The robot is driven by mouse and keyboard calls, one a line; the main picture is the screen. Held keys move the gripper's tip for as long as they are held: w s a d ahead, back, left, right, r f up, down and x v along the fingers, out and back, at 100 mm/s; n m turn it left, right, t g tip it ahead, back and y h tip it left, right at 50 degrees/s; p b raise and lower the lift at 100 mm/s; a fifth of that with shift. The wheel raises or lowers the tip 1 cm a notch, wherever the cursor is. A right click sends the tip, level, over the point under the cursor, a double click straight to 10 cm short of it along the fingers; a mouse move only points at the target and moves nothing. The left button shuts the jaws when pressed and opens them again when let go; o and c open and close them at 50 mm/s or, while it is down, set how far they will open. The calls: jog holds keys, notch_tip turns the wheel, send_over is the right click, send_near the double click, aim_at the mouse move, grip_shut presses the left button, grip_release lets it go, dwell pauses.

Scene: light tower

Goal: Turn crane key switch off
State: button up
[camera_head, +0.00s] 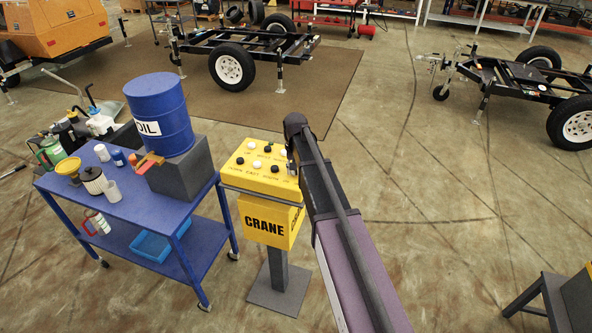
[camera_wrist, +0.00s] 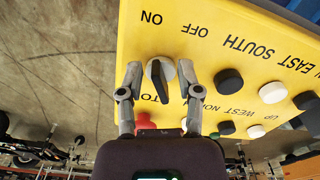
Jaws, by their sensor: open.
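The yellow crane control box (camera_head: 262,218) stands on a grey post, its sloped top carrying black and white buttons. In the wrist view its panel (camera_wrist: 225,55) appears with the lettering upside down. The key switch (camera_wrist: 160,75) has a round pale base and a black bar handle, lying nearly up-down in the picture, its upper end leaning slightly toward ON. ON and OFF are printed above it. My gripper (camera_wrist: 160,84) is open, with one finger on each side of the switch, apparently not gripping it. In the head view my arm hides the switch.
A red button (camera_wrist: 146,121) sits just below the switch, partly hidden by my gripper. Black and white direction buttons (camera_wrist: 229,79) lie to the right. A blue cart (camera_head: 135,215) with an oil drum (camera_head: 160,115) stands left of the box. Open floor lies to the right.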

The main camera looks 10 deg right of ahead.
aim_at(293, 174)
jog(key=m, duration=0.5)
jog(key=shift+w+a, duration=0.1)
jog(key=shift+a, duration=0.2)
jog(key=m, duration=0.4)
jog(key=shift+w+a+m, duration=0.15)
jog(key=shift+w+m, duration=0.05)
jog(key=shift+m, duration=0.1)
notch_tip(293, 174, up, 14)
jog(key=p, duration=1.4)
jog(key=s+f+n+b, duration=0.6)
jog(key=s+f+b, duration=0.1)
jog(key=s, duration=0.5)
jog(key=s+d+f+n+b, duration=0.1)
jog(key=s+f+n+b, duration=0.5)
jog(key=s, duration=0.7)
jog(key=shift+s+d+f+b, duration=0.2)
jog(key=shift+s+f+b, duration=0.05)
jog(key=shift+f+b, duration=0.2)
